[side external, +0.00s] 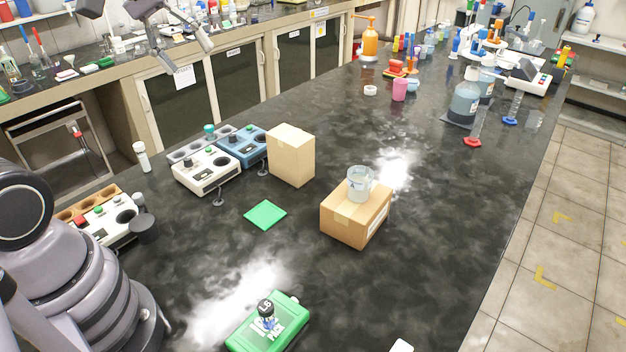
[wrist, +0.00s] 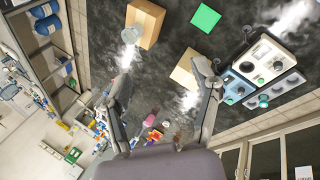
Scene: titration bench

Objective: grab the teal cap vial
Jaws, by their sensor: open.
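The teal cap vial (side external: 209,130) stands behind the white control unit, with its round teal cap up; its body is mostly hidden. In the wrist view a small teal cap (wrist: 263,98) shows at the right, beside the blue and white units. My gripper (side external: 191,58) is high at the upper left of the side view, its two fingers spread and empty. In the wrist view my gripper (wrist: 163,77) has its fingers wide apart, with nothing between them, and the vial lies outside them to the right.
A white control unit (side external: 207,171) and a blue one (side external: 241,147) stand close to the vial. A tall tan box (side external: 291,158) is to their right. A beaker (side external: 359,184) sits on a cardboard box (side external: 346,222). A green square (side external: 265,215) lies on the dark bench. A white-capped vial (side external: 141,156) stands left.

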